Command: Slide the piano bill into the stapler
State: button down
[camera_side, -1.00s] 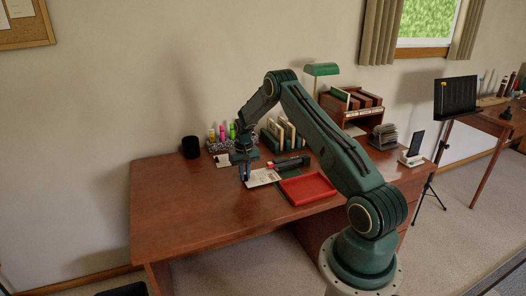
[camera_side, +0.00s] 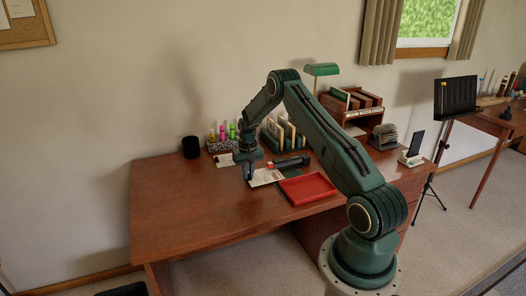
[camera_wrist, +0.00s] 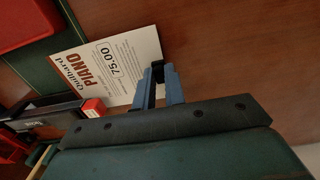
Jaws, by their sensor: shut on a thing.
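The piano bill (camera_wrist: 108,62) is a white sheet printed "Quilhard PIANO" and "75.00". In the side view the bill (camera_side: 266,177) lies low at the desk, to the right of my gripper. My gripper (camera_side: 249,174) is shut on the bill's near edge; its blue fingers (camera_wrist: 156,80) show there in the wrist view. The stapler (camera_side: 290,162) is a long dark body with a red end. In the wrist view the stapler (camera_wrist: 45,122) lies at lower left, its red end close to the bill's edge. I cannot tell whether they touch.
A red tray (camera_side: 307,189) sits on the desk right of the bill. A green mat (camera_wrist: 48,62) lies under that area. A letter rack (camera_side: 283,137), highlighters (camera_side: 222,133) and a black cup (camera_side: 190,147) stand behind. The desk's left part is clear.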

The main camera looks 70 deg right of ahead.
jog(key=shift+s+d, duration=0.15)
jog(key=shift+s, duration=0.05)
dwell(0.6)
jog(key=c, duration=0.9)
grip_release()
jog(key=shift+r, duration=0.15)
jog(key=shift+r, duration=3.3)
jog(key=shift+r, duration=0.1)
